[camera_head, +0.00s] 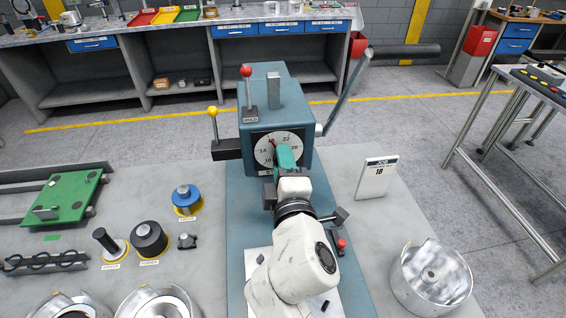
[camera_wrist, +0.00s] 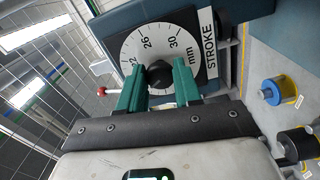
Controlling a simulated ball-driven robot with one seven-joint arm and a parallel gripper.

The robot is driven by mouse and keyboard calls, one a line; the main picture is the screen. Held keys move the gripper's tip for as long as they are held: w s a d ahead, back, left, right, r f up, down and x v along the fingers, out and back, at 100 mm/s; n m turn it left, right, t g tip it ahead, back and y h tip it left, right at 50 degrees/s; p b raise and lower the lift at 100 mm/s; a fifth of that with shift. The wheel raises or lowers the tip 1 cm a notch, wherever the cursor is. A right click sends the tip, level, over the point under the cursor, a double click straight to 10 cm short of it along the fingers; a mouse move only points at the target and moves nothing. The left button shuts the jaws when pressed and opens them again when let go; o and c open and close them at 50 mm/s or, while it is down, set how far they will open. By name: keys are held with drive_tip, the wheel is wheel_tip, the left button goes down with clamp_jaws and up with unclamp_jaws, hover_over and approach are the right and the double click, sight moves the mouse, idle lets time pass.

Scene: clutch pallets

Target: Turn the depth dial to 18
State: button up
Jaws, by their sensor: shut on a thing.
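The depth dial (camera_head: 263,152) is a round white face with dark numbers on the front of a blue-grey machine (camera_head: 262,110). In the head view, 14 and 22 are readable, and a small red mark shows near its top. The fingers hide part of the face, and I cannot read the exact setting.
A card (camera_head: 377,178) reading 18 stands right of the machine. A red-knobbed lever (camera_head: 247,88), a yellow-knobbed lever (camera_head: 213,125) and a long grey handle (camera_head: 345,90) surround the machine. A blue-topped part (camera_head: 186,196) and a metal drum (camera_head: 431,275) stand on the table.

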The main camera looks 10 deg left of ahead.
drive_tip(key=o, duration=1)
drive_tip(key=shift+o, duration=0.2)
drive_tip(key=b+v, duration=0.2)
drive_tip(key=v, duration=0.9)
drive_tip(key=s+d+f+m+g+h, duration=0.2)
drive_tip(key=d+f+m+g+h, duration=0.15)
drive_tip(key=d+f+m, duration=0.6)
drive_tip(key=s+d+f+m+g+h, duration=0.2)
drive_tip(key=d+f+m+g, duration=0.2)
drive_tip(key=d+f, duration=0.55)
drive_tip(key=s+d+f+m+g, duration=0.4)
drive_tip(key=s+d+m+g, duration=0.1)
drive_tip(key=s+d, duration=0.5)
drive_tip(key=shift+s+m, duration=0.2)
drive_tip(key=shift+m, duration=0.45)
drive_tip(key=s+f+g, duration=0.1)
drive_tip(key=s+f, duration=0.1)
drive_tip(key=s, duration=0.1)
drive_tip(key=s+f+g, duration=0.1)
drive_tip(key=s+f, duration=0.1)
drive_tip(key=s, duration=0.1)
drive_tip(key=s+d+f+g, duration=0.1)
drive_tip(key=s+f+g, duration=0.1)
drive_tip(key=s, duration=0.2)
drive_tip(key=shift+f+b, duration=0.3)
drive_tip(key=shift+b, duration=0.1)
